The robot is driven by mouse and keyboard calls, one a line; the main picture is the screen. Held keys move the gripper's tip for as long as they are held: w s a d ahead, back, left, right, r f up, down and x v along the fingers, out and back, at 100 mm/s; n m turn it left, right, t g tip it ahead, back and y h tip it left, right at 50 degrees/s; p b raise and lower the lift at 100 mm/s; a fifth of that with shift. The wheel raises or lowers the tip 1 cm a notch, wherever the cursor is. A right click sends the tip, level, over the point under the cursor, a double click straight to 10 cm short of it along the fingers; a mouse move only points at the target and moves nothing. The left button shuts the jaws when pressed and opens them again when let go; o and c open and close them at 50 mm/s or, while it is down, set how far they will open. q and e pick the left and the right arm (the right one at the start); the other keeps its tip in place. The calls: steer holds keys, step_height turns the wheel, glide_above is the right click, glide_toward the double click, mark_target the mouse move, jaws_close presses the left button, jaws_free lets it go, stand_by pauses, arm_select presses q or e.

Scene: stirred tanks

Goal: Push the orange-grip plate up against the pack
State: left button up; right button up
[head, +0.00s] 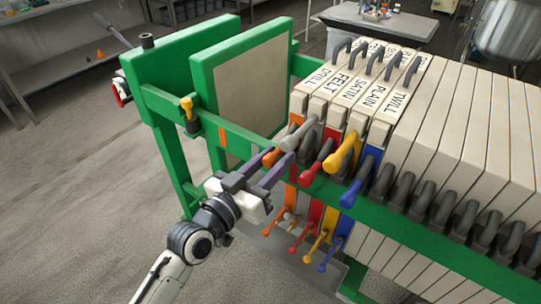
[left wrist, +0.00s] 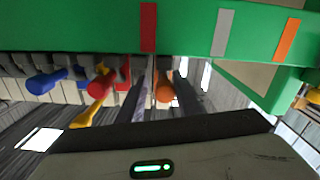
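The orange-grip plate, labelled DRILL (head: 318,77), stands upright at the left end of the row of plates. Its orange grip (head: 275,155) sticks out over the green side rail and also shows in the left wrist view (left wrist: 165,92). My left gripper (head: 281,158) is open, with one finger on each side of that grip. In the wrist view the right finger is close beside the grip; I cannot tell whether it touches. The pack (head: 440,110) stands to the right, beginning with plates labelled FELT, SATIN, PLAIN and TWILL. Any gap to FELT is too small to judge. My right gripper is not in view.
Grey, red (head: 315,171), yellow (head: 346,150) and blue (head: 351,194) grips sit close to the right along the green rail (head: 405,223). A green-framed pressure plate (head: 250,85) stands to the left, with open space before the DRILL plate. A side table (head: 375,22) is behind.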

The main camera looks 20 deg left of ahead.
arm_select(q)
steer(key=shift+o, duration=0.6)
steer(key=shift+a, duration=0.1)
steer(key=v, duration=1)
steer(key=shift+b, duration=0.4)
steer(key=shift+s, duration=0.1)
steer(key=s+f+g+y, duration=0.2)
steer(key=s+f+g, duration=0.2)
steer(key=f, duration=1)
steer(key=s+f+g+y, duration=0.1)
steer(key=s+f+g, duration=0.3)
steer(key=s+f, duration=0.6)
step_height(320, 180, down, 5)
steer(key=shift+a+f+y, duration=0.15)
steer(key=shift+a+y, duration=0.2)
steer(key=shift+y, duration=0.05)
steer(key=shift+s+f, duration=0.2)
steer(key=shift+s, duration=0.05)
steer(key=shift+c, duration=0.6)
steer(key=shift+a+g, duration=0.15)
steer(key=shift+g, duration=0.15)
steer(key=shift+c, duration=0.5)
